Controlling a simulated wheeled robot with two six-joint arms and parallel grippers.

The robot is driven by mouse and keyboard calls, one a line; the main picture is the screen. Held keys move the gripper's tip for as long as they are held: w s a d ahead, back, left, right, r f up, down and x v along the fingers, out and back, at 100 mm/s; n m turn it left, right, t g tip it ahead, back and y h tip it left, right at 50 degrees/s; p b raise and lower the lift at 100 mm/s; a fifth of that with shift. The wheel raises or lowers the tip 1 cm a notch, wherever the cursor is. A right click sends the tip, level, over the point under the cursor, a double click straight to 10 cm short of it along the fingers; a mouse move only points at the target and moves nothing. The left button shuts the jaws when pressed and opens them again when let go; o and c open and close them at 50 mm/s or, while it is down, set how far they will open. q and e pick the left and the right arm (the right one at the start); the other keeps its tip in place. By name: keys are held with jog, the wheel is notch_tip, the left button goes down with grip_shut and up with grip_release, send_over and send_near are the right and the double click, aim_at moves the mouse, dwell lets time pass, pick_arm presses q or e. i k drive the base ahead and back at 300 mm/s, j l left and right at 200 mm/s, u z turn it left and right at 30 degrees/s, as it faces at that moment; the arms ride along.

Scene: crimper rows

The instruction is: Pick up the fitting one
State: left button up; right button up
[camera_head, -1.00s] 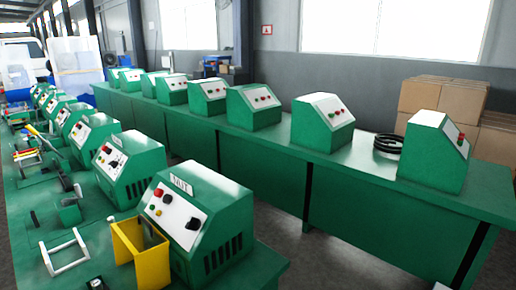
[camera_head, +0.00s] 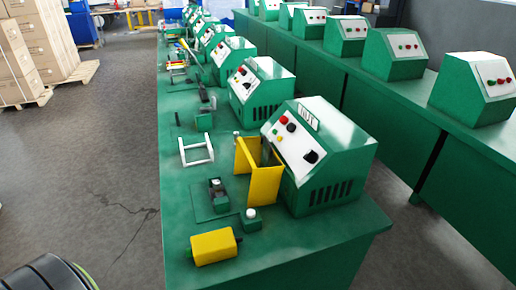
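The task line does not name which object is the fitting one. On the near green bench (camera_head: 330,245) a green machine (camera_head: 325,165) with a white control panel stands closest. In front of it are a yellow bracket (camera_head: 262,180), a small green device with a dark top (camera_head: 218,192), a small green block with a white knob (camera_head: 251,217) and a yellow block (camera_head: 213,246) with a dark end. A white frame (camera_head: 196,149) lies farther back on the bench. Neither of my grippers shows in the view.
Several similar green machines (camera_head: 253,95) line the bench behind. A second green bench with machines (camera_head: 472,88) runs along the right, with a floor gap between. Stacked cartons on pallets (camera_head: 55,45) stand at the back left. Grey floor (camera_head: 90,160) is open at left.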

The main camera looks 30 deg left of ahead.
aim_at(217, 185)
jog(key=u, duration=1.35)
jog(key=i+l+u, duration=0.1)
jog(key=l, duration=0.15)
jog(key=i+l+u, duration=0.1)
jog(key=l, duration=0.2)
jog(key=i+l+u, duration=0.1)
jog(key=l, duration=0.2)
